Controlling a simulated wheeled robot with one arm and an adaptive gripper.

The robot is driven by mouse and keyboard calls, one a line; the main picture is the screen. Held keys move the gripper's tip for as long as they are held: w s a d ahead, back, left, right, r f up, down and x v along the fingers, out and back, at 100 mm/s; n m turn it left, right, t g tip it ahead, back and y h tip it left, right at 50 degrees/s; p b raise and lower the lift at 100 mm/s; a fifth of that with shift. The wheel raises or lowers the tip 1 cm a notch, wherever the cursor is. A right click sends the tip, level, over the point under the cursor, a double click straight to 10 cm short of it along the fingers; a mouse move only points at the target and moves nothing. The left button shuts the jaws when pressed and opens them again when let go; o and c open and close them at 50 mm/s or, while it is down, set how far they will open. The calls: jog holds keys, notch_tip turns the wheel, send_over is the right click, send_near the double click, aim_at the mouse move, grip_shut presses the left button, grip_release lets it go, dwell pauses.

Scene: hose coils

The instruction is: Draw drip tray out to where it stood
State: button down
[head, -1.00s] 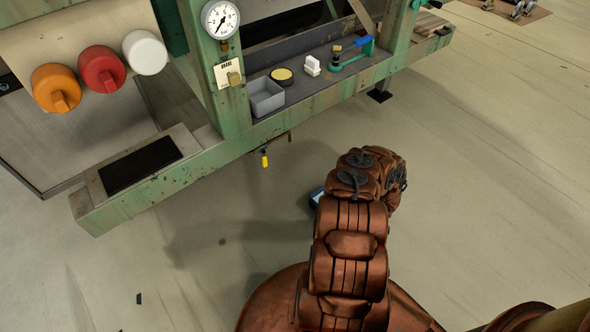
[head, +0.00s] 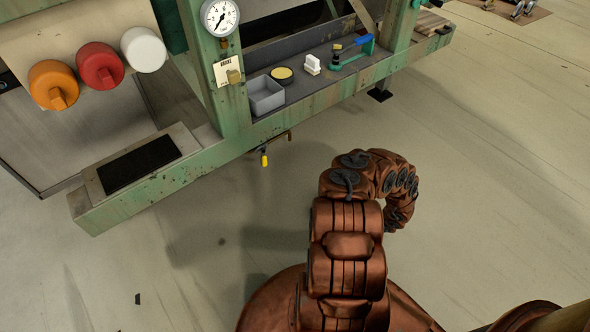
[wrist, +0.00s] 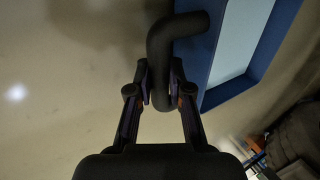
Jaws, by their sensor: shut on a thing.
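The drip tray (wrist: 215,75) shows in the wrist view as a blue-rimmed tray with a pale inside, at the upper right, partly cut off by the picture edge. A black bent handle (wrist: 172,40) joins its near side. My gripper (wrist: 161,92) is shut on this handle, with one finger on each side of it. In the head view my arm's brown links hide the gripper, and the tray does not show.
A green machine frame (head: 190,185) crosses the upper left, with a small yellow-tipped valve (head: 264,159) hanging under its edge. A grey bin (head: 266,96) and tools stand on its shelf. The floor (head: 480,170) to the right is clear.

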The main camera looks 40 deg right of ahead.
jog(key=shift+s, duration=0.45)
jog(key=c, duration=1)
grip_release()
jog(key=shift+r, duration=0.15)
jog(key=p+v, duration=0.4)
jog(key=v, duration=0.3)
jog(key=shift+s+r+p, duration=0.2)
jog(key=shift+r+p, duration=0.1)
jog(key=shift+r, duration=0.05)
dwell(0.9)
jog(key=shift+r, duration=0.1)
